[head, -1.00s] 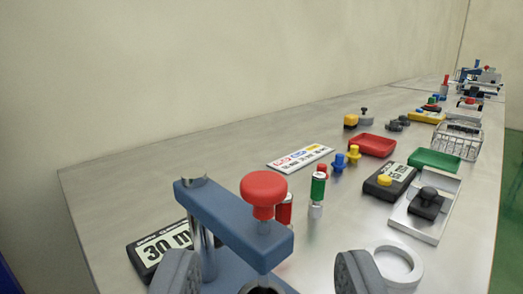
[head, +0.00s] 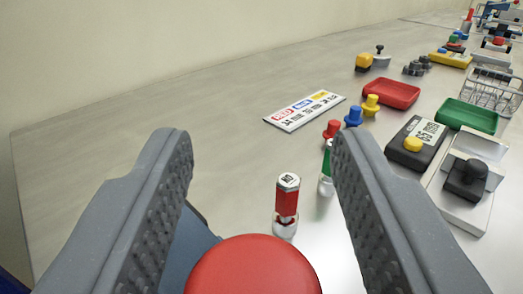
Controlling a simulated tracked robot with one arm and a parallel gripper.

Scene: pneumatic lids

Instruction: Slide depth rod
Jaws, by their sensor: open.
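My gripper (head: 258,145) is open, its two grey ridged fingers wide apart and nothing held between them. A round red knob (head: 253,270), seen earlier on a blue arm fixture, shows large at the bottom of the view, below and between the fingers. A bit of the blue fixture (head: 186,250) shows beside the left finger; the rest is hidden. I cannot tell which part is the depth rod. A red-banded cylinder (head: 287,200) with a marked white top stands upright beyond the knob. A green-banded cylinder (head: 326,172) is partly hidden by the right finger.
A colour-printed card (head: 305,110) lies mid-table. Red (head: 332,129), blue (head: 353,115) and yellow (head: 370,105) plugs stand near a red tray (head: 391,94) and a green tray (head: 466,116). The left table is clear.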

